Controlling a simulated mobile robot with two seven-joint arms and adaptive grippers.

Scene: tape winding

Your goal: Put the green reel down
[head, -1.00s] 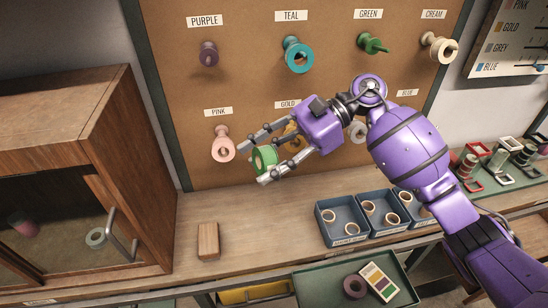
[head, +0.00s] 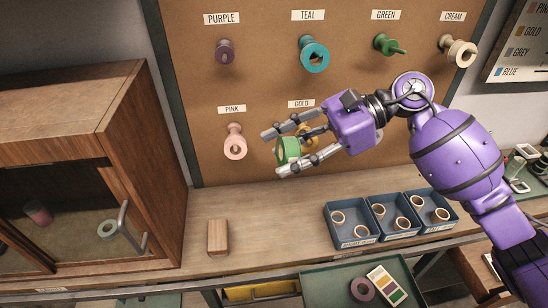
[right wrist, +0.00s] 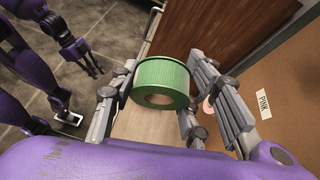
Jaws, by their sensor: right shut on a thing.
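The green reel (head: 288,150) is held between the fingers of my right gripper (head: 288,150), in front of the pegboard between the pink and gold places. In the right wrist view the reel (right wrist: 161,83) sits between both fingers, its hole facing the camera. The peg under the GREEN label (head: 389,45) is green and carries no reel. My left gripper (right wrist: 86,58) shows only in the right wrist view, at upper left, with its fingers apart and nothing between them.
A wooden block (head: 217,237) and blue bins (head: 352,237) stand on the bench (head: 270,235). A glass-doored cabinet (head: 85,130) is at left. The bench between block and bins is clear.

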